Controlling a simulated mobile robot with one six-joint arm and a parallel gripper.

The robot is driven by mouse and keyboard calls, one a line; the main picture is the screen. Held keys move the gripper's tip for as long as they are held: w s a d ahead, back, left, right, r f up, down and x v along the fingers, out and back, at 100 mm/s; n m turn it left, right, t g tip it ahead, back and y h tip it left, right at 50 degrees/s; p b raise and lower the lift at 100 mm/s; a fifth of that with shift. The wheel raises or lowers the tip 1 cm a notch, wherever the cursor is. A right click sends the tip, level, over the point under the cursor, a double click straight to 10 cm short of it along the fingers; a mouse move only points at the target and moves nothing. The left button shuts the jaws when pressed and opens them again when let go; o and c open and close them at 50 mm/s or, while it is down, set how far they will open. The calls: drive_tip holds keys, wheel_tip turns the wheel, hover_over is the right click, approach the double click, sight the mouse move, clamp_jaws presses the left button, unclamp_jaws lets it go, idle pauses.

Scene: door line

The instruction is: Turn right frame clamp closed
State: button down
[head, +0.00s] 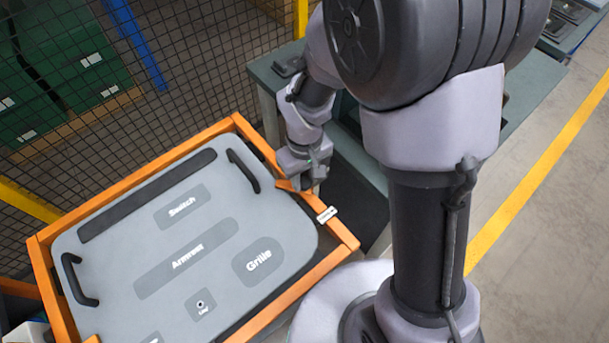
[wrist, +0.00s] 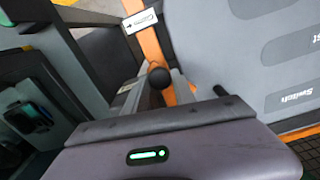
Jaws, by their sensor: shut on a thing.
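The right frame clamp shows as an orange piece (head: 285,184) beside my gripper at the upper right side of the orange frame. In the wrist view a round black knob (wrist: 159,77) sits between the fingers, with orange behind it. My gripper (head: 303,186) is shut on the clamp at this knob. The fingers cover part of the clamp in the head view, so its exact angle is hard to tell. A small white label with an arrow (head: 326,214) is on the frame next to it; it also shows in the wrist view (wrist: 140,22).
A grey door panel (head: 120,262) with Switch, Armrest and Grille areas and black handles lies in the orange frame (head: 345,233). A mesh fence (head: 190,75) stands behind. A grey-green bench (head: 265,72) is close beyond my arm. Open floor lies at the right.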

sight(305, 182)
idle(0.4)
drive_tip(key=c, duration=1)
unclamp_jaws()
drive_tip(key=shift+c, duration=0.2)
drive_tip(key=shift+r, duration=0.1)
wheel_tip(305, 182, up, 17)
drive_tip(key=p, duration=0.5)
drive_tip(key=shift+r, duration=0.15)
